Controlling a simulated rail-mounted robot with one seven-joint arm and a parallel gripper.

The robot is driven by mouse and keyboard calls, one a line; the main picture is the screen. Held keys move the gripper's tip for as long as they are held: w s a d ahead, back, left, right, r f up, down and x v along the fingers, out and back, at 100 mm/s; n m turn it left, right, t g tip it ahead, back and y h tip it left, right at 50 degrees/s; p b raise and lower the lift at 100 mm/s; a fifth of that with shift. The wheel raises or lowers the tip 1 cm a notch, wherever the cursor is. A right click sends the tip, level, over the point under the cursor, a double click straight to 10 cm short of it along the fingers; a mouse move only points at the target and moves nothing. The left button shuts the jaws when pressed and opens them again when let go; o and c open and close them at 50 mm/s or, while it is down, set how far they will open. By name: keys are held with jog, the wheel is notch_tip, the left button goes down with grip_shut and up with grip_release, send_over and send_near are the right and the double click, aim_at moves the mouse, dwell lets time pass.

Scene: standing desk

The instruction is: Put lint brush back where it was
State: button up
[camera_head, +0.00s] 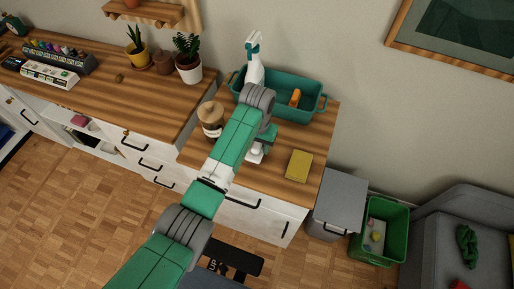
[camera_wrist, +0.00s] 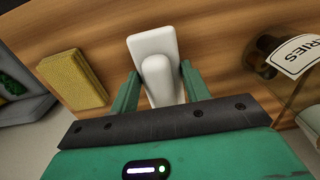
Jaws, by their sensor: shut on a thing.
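The lint brush appears as a white object (camera_wrist: 153,45) with a broad flat head and a rounded handle pointing toward the camera in the wrist view. My gripper (camera_wrist: 157,88) is shut on it, with one green finger on each side of the handle. In the head view the white brush (camera_head: 255,154) shows below my gripper (camera_head: 261,146), over the wooden counter (camera_head: 265,178); my arm partly hides it. I cannot tell whether the brush touches the counter.
A yellow block (camera_head: 298,166) lies to the right on the counter. A lidded, labelled jar (camera_head: 211,117) stands to the left. Behind is a green tub (camera_head: 312,115) with a spray bottle (camera_head: 254,66) and an orange item (camera_head: 295,97). Bare counter lies between brush and yellow block.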

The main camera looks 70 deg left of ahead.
aim_at(257, 144)
jog(key=shift+s+d+f, duration=0.1)
jog(key=shift+f, duration=0.85)
jog(key=shift+f, duration=0.1)
jog(key=o, duration=1)
notch_tip(257, 144, up, 12)
jog(key=shift+r+p, duration=0.1)
jog(key=shift+p, duration=0.7)
